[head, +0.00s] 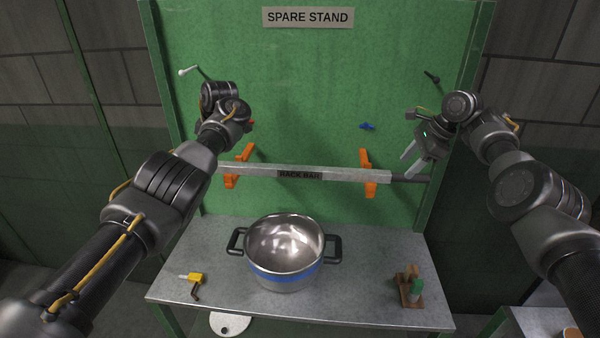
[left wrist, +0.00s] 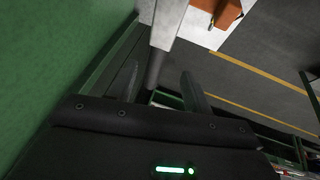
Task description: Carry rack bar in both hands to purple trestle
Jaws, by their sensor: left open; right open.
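The rack bar (head: 335,176) is a long grey bar labelled "RACK BAR". It lies level across two orange brackets (head: 368,174) on the green panel. Its dark right end (head: 410,179) sticks out past the right bracket. My right gripper (head: 409,167) is open just above and beside that end; contact cannot be told. In the head view my left arm hides the bar's left end and my left gripper. In the left wrist view my left gripper (left wrist: 163,88) is open, with the bar's dark end (left wrist: 153,70) showing between its fingers. No purple trestle is in view.
A steel pot (head: 284,250) with a blue band stands on the grey table (head: 345,310) under the bar. A yellow tool (head: 195,278) lies left, and a brown and green item (head: 411,288) stands right. A sign (head: 308,17) reads "SPARE STAND". Pegs stick out of the panel.

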